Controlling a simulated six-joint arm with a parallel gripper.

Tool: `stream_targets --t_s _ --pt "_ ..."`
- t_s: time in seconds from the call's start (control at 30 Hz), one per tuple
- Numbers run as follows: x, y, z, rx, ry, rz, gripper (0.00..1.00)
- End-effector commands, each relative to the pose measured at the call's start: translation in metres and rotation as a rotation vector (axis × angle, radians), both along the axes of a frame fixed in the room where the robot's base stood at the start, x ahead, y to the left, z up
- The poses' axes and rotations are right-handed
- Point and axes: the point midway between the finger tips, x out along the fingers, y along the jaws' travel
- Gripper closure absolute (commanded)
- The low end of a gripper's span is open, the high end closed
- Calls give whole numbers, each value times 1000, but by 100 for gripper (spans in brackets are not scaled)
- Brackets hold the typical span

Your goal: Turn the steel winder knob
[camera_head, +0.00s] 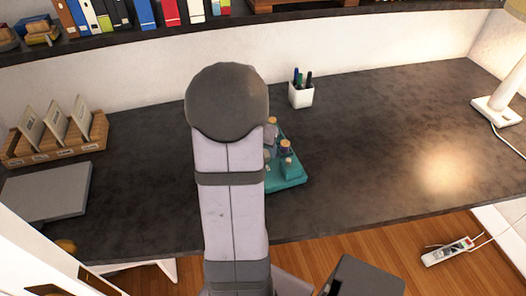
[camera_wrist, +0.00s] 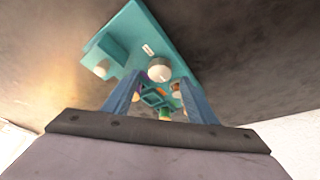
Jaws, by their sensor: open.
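A teal board (camera_head: 292,180) lies on the dark desk, partly hidden behind my arm in the head view. Several small knob-like parts stand on it, some with tan tops. In the wrist view the teal board (camera_wrist: 132,28) carries a pale round knob (camera_wrist: 160,73) near its middle and another pale part (camera_wrist: 102,68) at its left end. I cannot tell for sure which is the steel winder knob. My gripper (camera_wrist: 160,79) is open, its two blue fingers to either side of the middle knob in the picture. Contact is not visible. The gripper is hidden in the head view.
A white pen cup (camera_head: 301,95) stands behind the board. A wooden rack (camera_head: 55,150) and a grey flat slab (camera_head: 45,190) are at the left. A lamp base (camera_head: 497,110) is at the right. The desk right of the board is clear.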

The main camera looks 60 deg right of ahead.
Motion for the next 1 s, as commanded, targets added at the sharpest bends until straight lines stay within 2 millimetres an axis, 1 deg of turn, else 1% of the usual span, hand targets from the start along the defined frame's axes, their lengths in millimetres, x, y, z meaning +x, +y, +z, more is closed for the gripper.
stream_targets --t_s 0.1,0.3,0.5,0.73,0.77,0.8,0.87,0.9,1.0 --pt "0 -5 -15 4 2 1 48" --pt "1 -12 -31 2 1 1 48" --pt "1 -15 -37 0 -1 0 48" --pt "1 -15 -37 0 -1 1 48" --pt "1 -15 -37 0 -1 1 55" --pt "1 -15 -37 0 -1 1 64" --pt "1 -15 -37 0 -1 1 79" --pt "1 -15 -37 0 -1 1 88" --pt "1 -15 -37 0 -1 1 89"
